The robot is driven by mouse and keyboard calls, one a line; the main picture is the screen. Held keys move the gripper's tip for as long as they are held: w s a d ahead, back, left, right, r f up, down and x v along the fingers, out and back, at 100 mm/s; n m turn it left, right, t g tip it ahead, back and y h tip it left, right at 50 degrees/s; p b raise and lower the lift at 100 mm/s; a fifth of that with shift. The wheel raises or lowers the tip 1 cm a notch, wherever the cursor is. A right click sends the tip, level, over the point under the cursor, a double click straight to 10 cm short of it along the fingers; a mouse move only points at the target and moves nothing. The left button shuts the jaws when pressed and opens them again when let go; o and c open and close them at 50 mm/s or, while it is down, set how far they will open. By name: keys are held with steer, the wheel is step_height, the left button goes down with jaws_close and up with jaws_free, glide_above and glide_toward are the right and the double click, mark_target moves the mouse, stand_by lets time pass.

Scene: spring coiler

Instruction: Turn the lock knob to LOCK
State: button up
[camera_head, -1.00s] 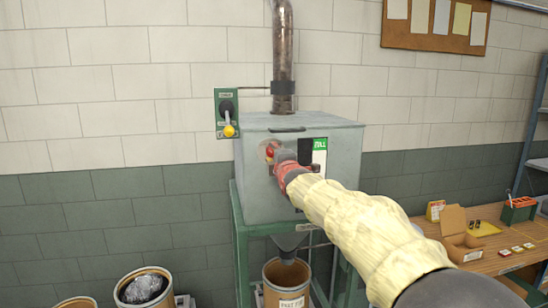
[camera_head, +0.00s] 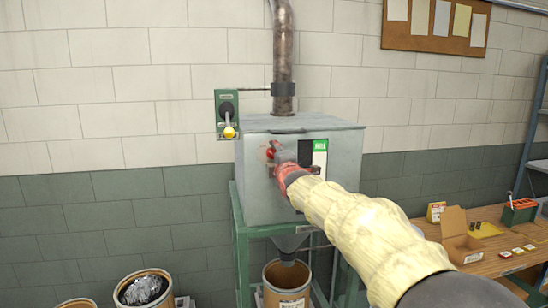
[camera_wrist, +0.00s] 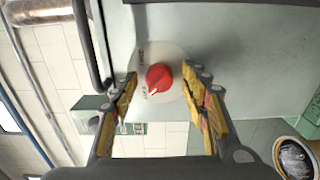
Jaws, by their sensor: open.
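The red lock knob (camera_wrist: 159,77) sits on a pale round plate (camera_wrist: 172,55) on the grey metal face of the machine. A white pointer mark on the knob points to the lower left in the wrist view, toward small lettering that I cannot read surely. My gripper (camera_wrist: 160,72) is open, with one yellow-padded finger on each side of the knob and visible gaps to it. In the head view the knob (camera_head: 270,153) shows just left of my gripper (camera_head: 279,161), which hides part of the machine's front.
The grey machine box (camera_head: 250,200) stands on a green frame. A green lever panel (camera_head: 227,108) with a yellow-ended handle is on its left. A drum (camera_head: 287,292) stands below the outlet. A wooden workbench (camera_head: 490,250) with small boxes is at right.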

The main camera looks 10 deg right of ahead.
steer(key=s, duration=1.2)
steer(key=s+f+m+g, duration=0.4)
steer(key=s+f+m, duration=0.1)
steer(key=f, duration=0.5)
steer(key=s+f+m+g, duration=0.3)
steer(key=s+f+m, duration=0.15)
steer(key=f, duration=0.45)
steer(key=s+f+m+g, duration=0.1)
steer(key=s+f+m, duration=0.2)
steer(key=s, duration=0.8)
steer(key=s+f+m+g+b, duration=0.1)
steer(key=s+f, duration=0.4)
steer(key=s, duration=0.6)
steer(key=s+f+m+g+b, duration=0.1)
steer(key=s+f+m+g, duration=0.2)
steer(key=s, duration=0.8)
step_height(320, 180, down, 2)
steer(key=shift+f+m, duration=0.1)
steer(key=shift+m, duration=0.75)
